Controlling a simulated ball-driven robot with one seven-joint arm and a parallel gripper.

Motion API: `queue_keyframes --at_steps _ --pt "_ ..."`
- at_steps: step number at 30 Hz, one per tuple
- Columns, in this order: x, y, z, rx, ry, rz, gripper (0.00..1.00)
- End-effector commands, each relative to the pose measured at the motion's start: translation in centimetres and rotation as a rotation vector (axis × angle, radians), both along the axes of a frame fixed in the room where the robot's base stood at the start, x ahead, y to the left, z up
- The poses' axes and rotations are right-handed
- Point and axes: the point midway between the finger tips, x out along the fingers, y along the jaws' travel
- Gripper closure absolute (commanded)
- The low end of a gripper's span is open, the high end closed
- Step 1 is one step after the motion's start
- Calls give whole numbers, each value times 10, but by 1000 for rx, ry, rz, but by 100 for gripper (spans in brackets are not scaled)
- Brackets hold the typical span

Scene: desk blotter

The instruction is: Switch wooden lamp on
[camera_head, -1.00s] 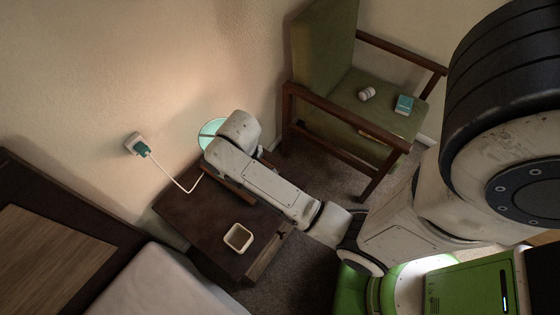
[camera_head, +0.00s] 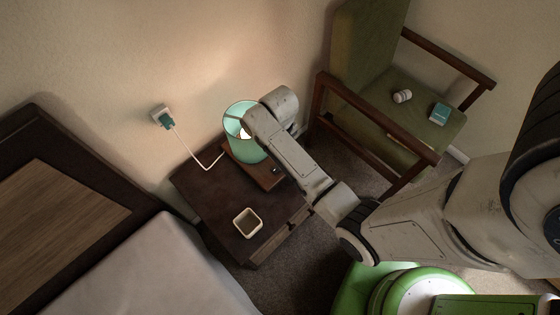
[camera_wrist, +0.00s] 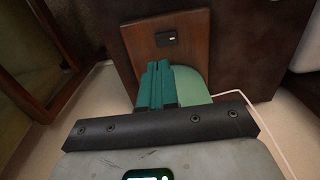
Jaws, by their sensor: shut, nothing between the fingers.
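The wooden lamp has a pale green shade (camera_head: 240,145) and a flat wooden base (camera_head: 262,178) on the dark nightstand. A bright white patch shows inside the shade, and the wall behind is lit. A small dark switch (camera_head: 276,170) sits on the base. In the wrist view the base (camera_wrist: 185,55) carries the switch (camera_wrist: 165,39), with part of the shade (camera_wrist: 190,86) beside my fingers. My gripper (camera_wrist: 158,66) is shut and empty, its teal fingers pointing towards the base, apart from the switch. In the head view my arm hides the fingers.
A square cream bowl (camera_head: 247,223) stands on the nightstand (camera_head: 205,195). A white cord (camera_head: 190,153) runs to a wall plug (camera_head: 162,117). A green armchair (camera_head: 385,85) with a white item and a teal box stands right; a bed (camera_head: 150,270) is at lower left.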

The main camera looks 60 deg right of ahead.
Motion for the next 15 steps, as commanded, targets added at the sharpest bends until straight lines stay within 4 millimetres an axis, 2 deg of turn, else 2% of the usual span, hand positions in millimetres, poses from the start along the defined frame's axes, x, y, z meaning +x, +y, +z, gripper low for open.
queue_keyframes --at_steps 1,9,15 --pt "-1 0 -11 1 5 0 100" --pt "-1 0 -65 2 3 0 100" --pt "0 0 -92 1 1 0 100"
